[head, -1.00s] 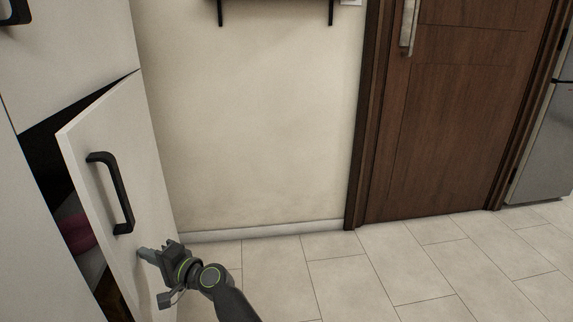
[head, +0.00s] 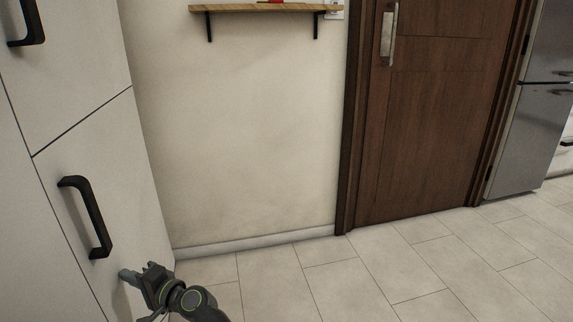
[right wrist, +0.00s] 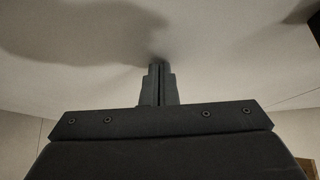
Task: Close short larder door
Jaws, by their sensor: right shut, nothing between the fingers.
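The short larder door (head: 130,215) is a pale panel with a black bar handle (head: 88,218), at the lower left of the head view. It lies flush with the cabinet front, with only a thin dark seam around it. My right gripper (head: 124,274) is shut and empty, its fingertips at the door's surface to the lower right of the handle. In the right wrist view the shut fingers (right wrist: 160,72) point at the pale door surface (right wrist: 230,50) and appear to touch it. My left gripper is not in view.
An upper cabinet door (head: 75,70) with a black handle is above. A wooden shelf (head: 262,9) hangs on the wall. A brown door (head: 425,120) and a steel fridge (head: 530,130) stand to the right. The tiled floor (head: 330,285) is clear.

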